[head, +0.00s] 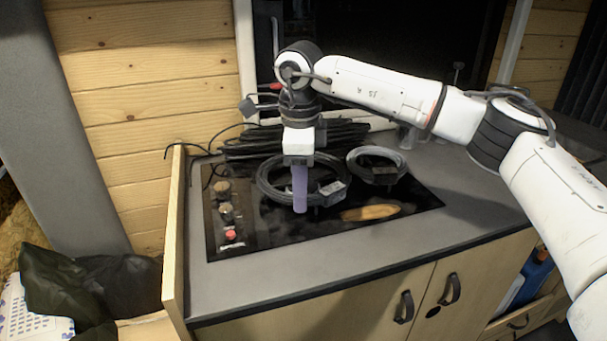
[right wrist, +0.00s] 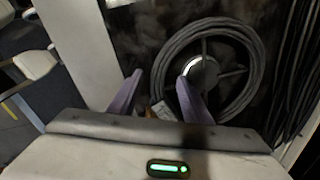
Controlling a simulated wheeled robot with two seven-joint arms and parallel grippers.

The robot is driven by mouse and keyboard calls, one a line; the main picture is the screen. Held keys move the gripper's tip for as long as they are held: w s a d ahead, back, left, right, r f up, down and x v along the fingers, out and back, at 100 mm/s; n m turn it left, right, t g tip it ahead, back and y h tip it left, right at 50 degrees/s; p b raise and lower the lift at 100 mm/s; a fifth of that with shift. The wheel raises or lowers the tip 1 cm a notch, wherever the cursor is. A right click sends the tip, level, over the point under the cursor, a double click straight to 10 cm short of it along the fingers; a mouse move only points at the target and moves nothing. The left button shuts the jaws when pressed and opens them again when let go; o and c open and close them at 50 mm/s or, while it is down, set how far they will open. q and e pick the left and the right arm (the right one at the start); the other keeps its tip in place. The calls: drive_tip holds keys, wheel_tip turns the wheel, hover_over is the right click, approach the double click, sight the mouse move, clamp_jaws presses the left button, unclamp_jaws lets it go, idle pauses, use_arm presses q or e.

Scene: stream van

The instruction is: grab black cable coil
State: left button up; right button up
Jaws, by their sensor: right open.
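A black cable coil (head: 268,190) lies on the dark cooktop, with a pale tag (head: 334,190) at its right front. It also shows in the right wrist view (right wrist: 240,95), looking greyer, around a burner. My right gripper (head: 300,207), with purple fingers, points down over the coil and hides part of it. In the right wrist view its fingers (right wrist: 158,78) are apart, with the coil's near-left rim between or just beyond the tips. I cannot tell whether they touch it. Nothing is held. My left gripper is not in view.
A smaller grey coil (head: 377,155) lies right of the black one. A black cable bundle (head: 295,138) runs behind. A yellowish object (head: 370,212) lies in front on the cooktop. Knobs (head: 226,212) are at left. The grey counter (head: 470,190) is clear at right.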

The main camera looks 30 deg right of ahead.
drive_tip(key=shift+f, duration=0.65)
clamp_jaws()
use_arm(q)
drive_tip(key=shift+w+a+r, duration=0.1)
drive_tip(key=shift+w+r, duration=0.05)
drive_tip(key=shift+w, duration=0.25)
use_arm(e)
drive_tip(key=shift+w+r, duration=0.1)
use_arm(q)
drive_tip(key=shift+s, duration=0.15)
